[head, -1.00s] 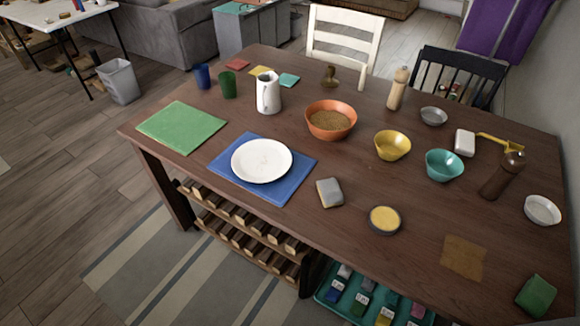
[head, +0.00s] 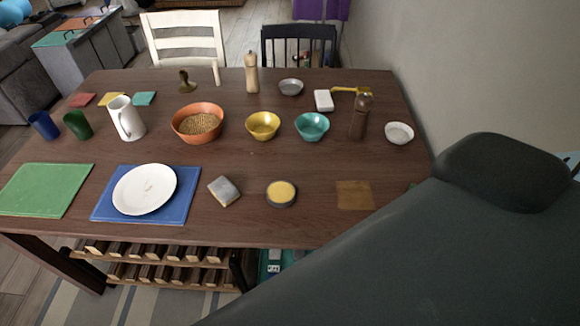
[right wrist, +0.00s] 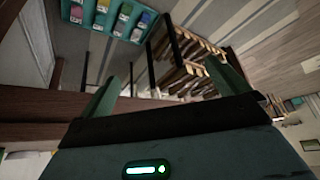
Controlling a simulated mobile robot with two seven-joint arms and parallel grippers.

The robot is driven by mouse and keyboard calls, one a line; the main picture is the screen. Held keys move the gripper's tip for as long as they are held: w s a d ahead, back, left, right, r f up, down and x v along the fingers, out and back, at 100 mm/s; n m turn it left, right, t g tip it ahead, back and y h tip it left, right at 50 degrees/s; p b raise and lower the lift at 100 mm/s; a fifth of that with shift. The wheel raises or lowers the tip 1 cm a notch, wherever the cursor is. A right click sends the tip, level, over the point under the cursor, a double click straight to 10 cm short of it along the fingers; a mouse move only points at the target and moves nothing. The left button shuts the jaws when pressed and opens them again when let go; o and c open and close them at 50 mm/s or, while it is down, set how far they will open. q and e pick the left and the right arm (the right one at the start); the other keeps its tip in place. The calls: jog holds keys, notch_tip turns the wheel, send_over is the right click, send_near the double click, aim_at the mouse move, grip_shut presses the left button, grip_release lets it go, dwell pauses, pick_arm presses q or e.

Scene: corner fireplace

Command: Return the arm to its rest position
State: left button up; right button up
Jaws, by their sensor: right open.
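My right arm fills the lower right of the head view as a large dark shape, and its gripper is not seen there. In the right wrist view my right gripper (right wrist: 163,82) has its two green fingers spread wide, with nothing between them. It points past the edge of the wooden table (right wrist: 110,133) toward the rack of bottles and the floor. In the head view my arm hides the front right corner of the table (head: 225,165). My left gripper is in neither view.
The table holds a white plate (head: 146,189) on a blue mat, an orange bowl (head: 197,123), a yellow bowl (head: 262,125), a teal bowl (head: 312,126) and a brown mill (head: 360,116). A bottle rack (head: 150,265) stands below. A wall (head: 450,60) is at the right.

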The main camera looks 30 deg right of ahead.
jog(key=shift+w+a+f+t+y, duration=0.25)
jog(key=shift+w+t, duration=0.2)
jog(key=shift+t, duration=0.4)
jog(key=shift+w+a+f+t+y, duration=0.25)
jog(key=shift+w+t, duration=0.2)
jog(key=shift+t, duration=0.4)
